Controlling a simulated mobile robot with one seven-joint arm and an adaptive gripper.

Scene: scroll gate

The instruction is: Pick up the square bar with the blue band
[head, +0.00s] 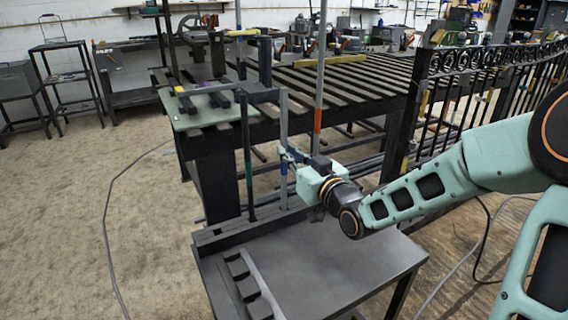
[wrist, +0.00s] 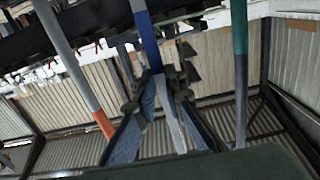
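The square bar with the blue band (head: 283,193) stands upright in a dark rack, in the middle of the head view. In the wrist view the blue-banded bar (wrist: 149,38) runs down from the top centre, slightly tilted in the picture. My gripper (head: 287,157) is at this bar near the top of its blue band. In the wrist view my gripper (wrist: 158,85) has its fingers apart, with the bar lined up in the gap between the tips. I cannot tell whether either finger touches it.
A bar with a teal band (head: 247,165) stands to the left, and one with an orange band (head: 317,122) to the right. A grey table (head: 335,262) with a notched dark holder (head: 250,285) is in front. A slatted bench (head: 350,85) and iron gate (head: 485,85) stand behind.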

